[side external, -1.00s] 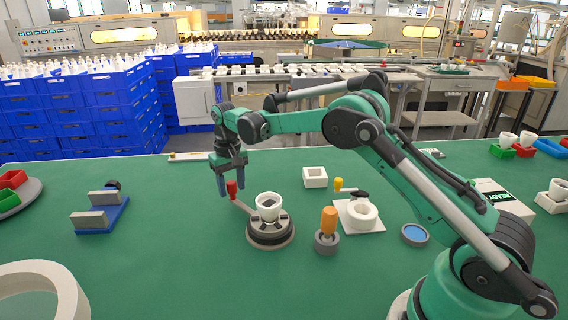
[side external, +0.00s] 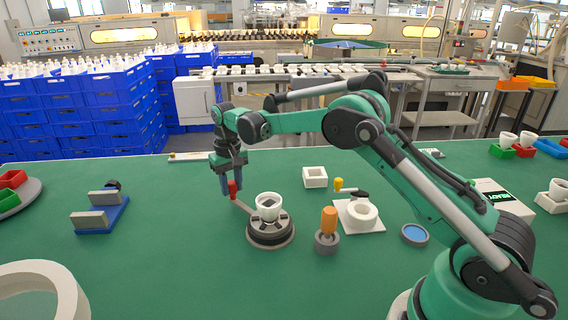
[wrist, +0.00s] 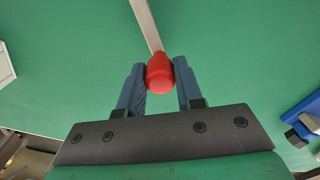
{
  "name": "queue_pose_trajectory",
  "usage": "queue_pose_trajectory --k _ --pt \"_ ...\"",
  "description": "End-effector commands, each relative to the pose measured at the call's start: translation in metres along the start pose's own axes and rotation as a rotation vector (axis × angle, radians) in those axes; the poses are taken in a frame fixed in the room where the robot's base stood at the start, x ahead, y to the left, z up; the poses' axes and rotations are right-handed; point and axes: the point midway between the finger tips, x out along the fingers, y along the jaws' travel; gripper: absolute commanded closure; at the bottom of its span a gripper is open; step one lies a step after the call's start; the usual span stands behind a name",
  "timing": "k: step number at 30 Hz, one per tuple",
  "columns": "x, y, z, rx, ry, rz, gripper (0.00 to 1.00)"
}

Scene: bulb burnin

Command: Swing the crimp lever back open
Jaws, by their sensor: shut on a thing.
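The crimp lever is a thin light-grey bar (side external: 241,205) with a red knob (side external: 232,188) at its outer end. It reaches to the left from a round dark crimp base (side external: 270,232), which holds a white cup-shaped part (side external: 269,206). My gripper (side external: 232,188) is at the red knob. In the wrist view my gripper (wrist: 160,82) has its two blue fingers on either side of the red knob (wrist: 160,74), closed on it, with the bar (wrist: 146,22) running away towards the top. The crimp base is out of the wrist view.
An orange-handled tool (side external: 328,222) stands right of the base. A white block (side external: 315,177) and a white plate with a ring (side external: 361,214) and yellow-knobbed lever lie further right. A blue fixture (side external: 100,216) stands left. The green table is clear between it and the lever.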

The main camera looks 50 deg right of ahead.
Motion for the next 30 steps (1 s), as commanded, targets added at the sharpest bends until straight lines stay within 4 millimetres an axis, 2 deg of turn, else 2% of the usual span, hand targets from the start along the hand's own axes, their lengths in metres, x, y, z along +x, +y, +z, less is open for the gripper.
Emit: queue_pose_trajectory --k 20,30 --pt "-0.001 0.000 0.000 -0.004 -0.001 0.000 1.00" --pt "-0.001 -0.017 0.004 -0.134 -0.002 0.000 1.00"
